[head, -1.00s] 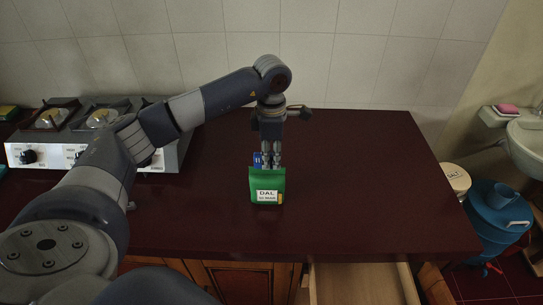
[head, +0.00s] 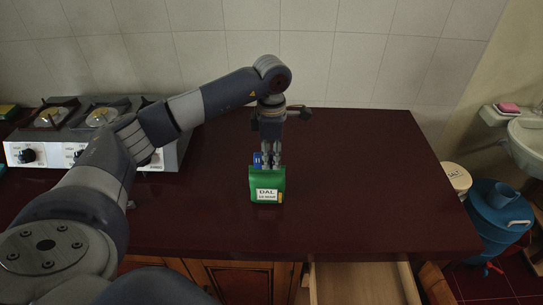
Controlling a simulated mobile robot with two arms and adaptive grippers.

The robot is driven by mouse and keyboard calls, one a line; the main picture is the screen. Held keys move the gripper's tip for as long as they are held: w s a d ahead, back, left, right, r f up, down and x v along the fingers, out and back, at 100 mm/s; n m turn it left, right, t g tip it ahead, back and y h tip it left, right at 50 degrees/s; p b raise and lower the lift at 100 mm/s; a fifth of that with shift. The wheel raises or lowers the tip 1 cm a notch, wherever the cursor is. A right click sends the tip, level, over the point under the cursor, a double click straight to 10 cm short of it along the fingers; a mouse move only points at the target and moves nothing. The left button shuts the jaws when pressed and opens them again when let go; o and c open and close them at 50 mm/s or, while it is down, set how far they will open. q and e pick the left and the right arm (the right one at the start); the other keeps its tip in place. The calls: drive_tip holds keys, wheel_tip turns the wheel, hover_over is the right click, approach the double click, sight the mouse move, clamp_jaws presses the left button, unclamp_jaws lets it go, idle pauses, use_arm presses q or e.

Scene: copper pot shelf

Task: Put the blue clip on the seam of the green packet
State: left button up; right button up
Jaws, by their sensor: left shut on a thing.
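The green packet (head: 267,184) stands upright on the dark red counter, with a white label reading DAL on its front. The blue clip (head: 258,160) is at the packet's top edge, toward its left side. My left gripper (head: 270,163) points down from above and is shut on the blue clip at the top of the packet. The fingers partly hide the clip, so I cannot tell whether it grips the seam. My right gripper is not in view.
A gas stove (head: 90,140) stands at the left of the counter (head: 380,180). The counter right of the packet is clear. An open drawer (head: 360,284) juts out below the front edge. A blue water container (head: 497,212) stands on the floor at the right, beside a white tub (head: 457,178).

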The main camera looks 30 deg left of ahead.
use_arm(q)
drive_tip(key=shift+f+b, duration=0.35)
drive_tip(key=shift+b, duration=0.05)
idle(0.6)
drive_tip(key=o, duration=1.3)
drive_tip(key=shift+o, duration=0.2)
drive_tip(key=shift+r, duration=0.2)
drive_tip(key=shift+r+p, duration=2.15)
drive_tip(key=shift+r, duration=1.2)
